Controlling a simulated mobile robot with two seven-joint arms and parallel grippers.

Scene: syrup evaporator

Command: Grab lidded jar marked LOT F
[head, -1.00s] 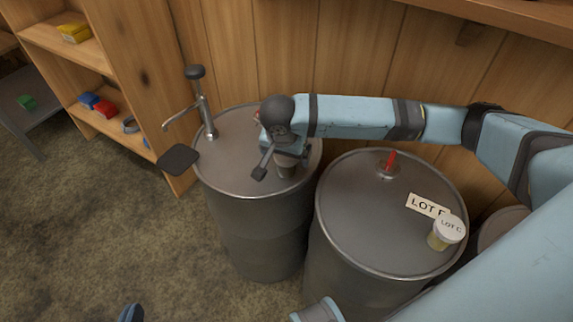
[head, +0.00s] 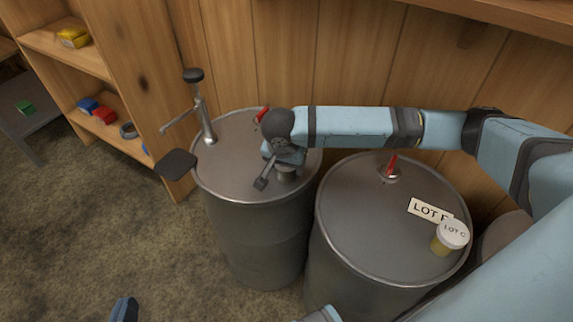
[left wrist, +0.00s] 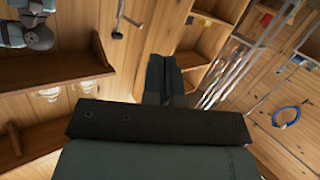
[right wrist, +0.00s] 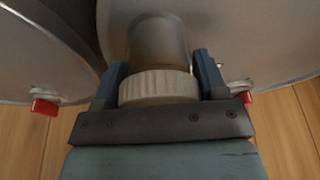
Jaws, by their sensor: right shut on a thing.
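My right gripper (head: 274,172) is over the left drum, shut on a lidded jar (head: 287,174). The right wrist view shows the jar's pale ribbed lid (right wrist: 158,87) between the fingers and its grey body beyond. No marking on this jar is readable. A second jar (head: 442,245), with a white lid reading LOT C and yellowish contents, stands on the right drum. A LOT card (head: 428,210) lies beside it, its last letter partly covered, looking like F. My left gripper (left wrist: 165,75) appears shut and empty, away from the drums.
Two grey steel drums stand side by side, left (head: 235,165) and right (head: 350,225). The left has a hand pump (head: 203,115) and a red-topped fitting (head: 262,114). The right has a red-topped fitting (head: 391,165). A wooden shelf (head: 75,50) stands left; a plank wall is behind.

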